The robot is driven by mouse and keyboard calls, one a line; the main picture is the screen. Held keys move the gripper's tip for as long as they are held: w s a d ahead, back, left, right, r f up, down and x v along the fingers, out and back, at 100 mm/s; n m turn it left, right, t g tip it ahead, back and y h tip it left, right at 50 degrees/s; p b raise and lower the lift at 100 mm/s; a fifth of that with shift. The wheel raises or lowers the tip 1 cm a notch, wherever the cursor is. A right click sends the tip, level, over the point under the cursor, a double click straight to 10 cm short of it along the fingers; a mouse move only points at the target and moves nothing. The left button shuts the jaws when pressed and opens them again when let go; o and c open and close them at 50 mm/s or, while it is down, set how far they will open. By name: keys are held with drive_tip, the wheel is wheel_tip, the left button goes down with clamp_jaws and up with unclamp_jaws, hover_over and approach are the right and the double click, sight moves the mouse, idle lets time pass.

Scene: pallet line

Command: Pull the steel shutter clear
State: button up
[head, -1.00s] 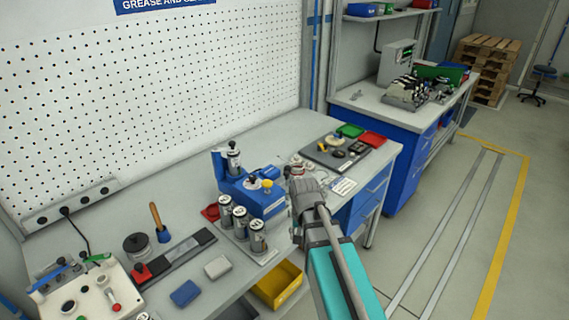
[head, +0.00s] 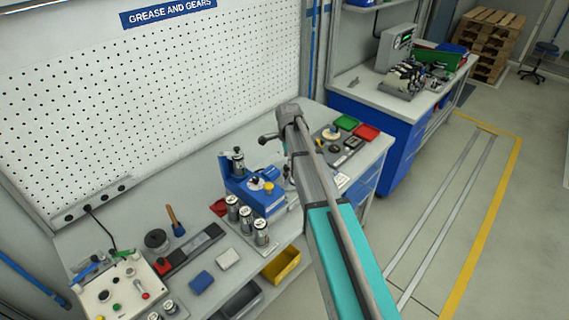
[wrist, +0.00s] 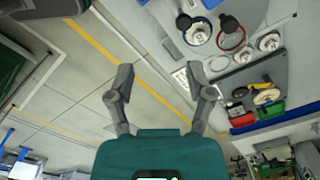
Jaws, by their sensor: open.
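No part is clearly recognisable as the steel shutter. A dark strip with a grey plate and a red handle (head: 190,250) lies on the near bench and may be it, but I cannot tell. My gripper shows in the wrist view (wrist: 160,82) with its two fingers spread wide and nothing between them. Floor and the bench edge are behind the fingers. In the head view my arm reaches over the bench, and its end is above the blue fixture's right side. The fingers are largely hidden there.
The blue fixture (head: 258,195) and several metal cylinders (head: 247,222) stand on the bench. A control box (head: 118,290) is at the left front. Green (head: 347,122) and red trays (head: 367,132) lie at the far end. A yellow bin (head: 282,264) sits below. Floor is free at right.

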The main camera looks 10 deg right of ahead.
sight(286, 174)
drive_tip(key=w+r+m+p, duration=0.2)
drive_tip(key=w+r, duration=0.1)
drive_tip(key=shift+w, duration=0.15)
drive_tip(key=shift+f, duration=0.1)
idle(0.4)
wheel_tip(286, 174, down, 14)
drive_tip(key=b, duration=1.3)
drive_tip(key=shift+r+b, duration=0.25)
drive_tip(key=shift+b, duration=0.15)
clamp_jaws()
